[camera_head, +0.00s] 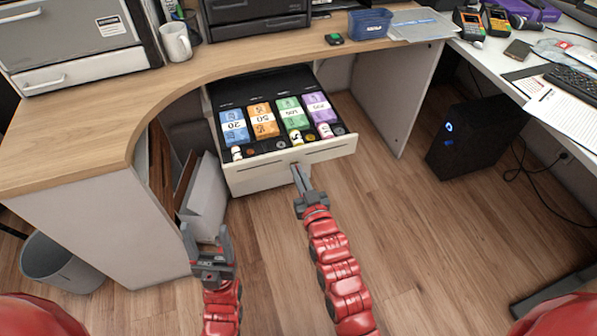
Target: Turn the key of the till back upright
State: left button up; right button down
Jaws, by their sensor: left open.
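The till (288,176) is an open cash drawer under the wooden counter. It holds blue, orange, green and purple bundles of notes, with coin cups along the front. My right gripper (298,171) is at the middle of the drawer's white front, with its fingertips at or very near the face. The key is not visible; the fingers cover that spot, so I cannot tell its angle. I cannot tell whether these fingers are shut on it. My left gripper (207,238) is open and empty, low and to the left, apart from the drawer.
The wooden counter (110,98) curves around the drawer's left side. A white mug (175,42) and a blue basket (369,23) stand on it. A grey bin (58,263) is at lower left. A black computer tower (476,136) stands at right. The floor before the drawer is clear.

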jog(key=c, duration=1)
grip_release()
jog(key=shift+c, duration=0.2)
jog(key=p+v, duration=0.1)
jog(key=v, duration=1.6)
jog(key=shift+s+p, duration=0.2)
jog(key=shift+p, duration=0.1)
jog(key=shift+w+d+r, duration=0.1)
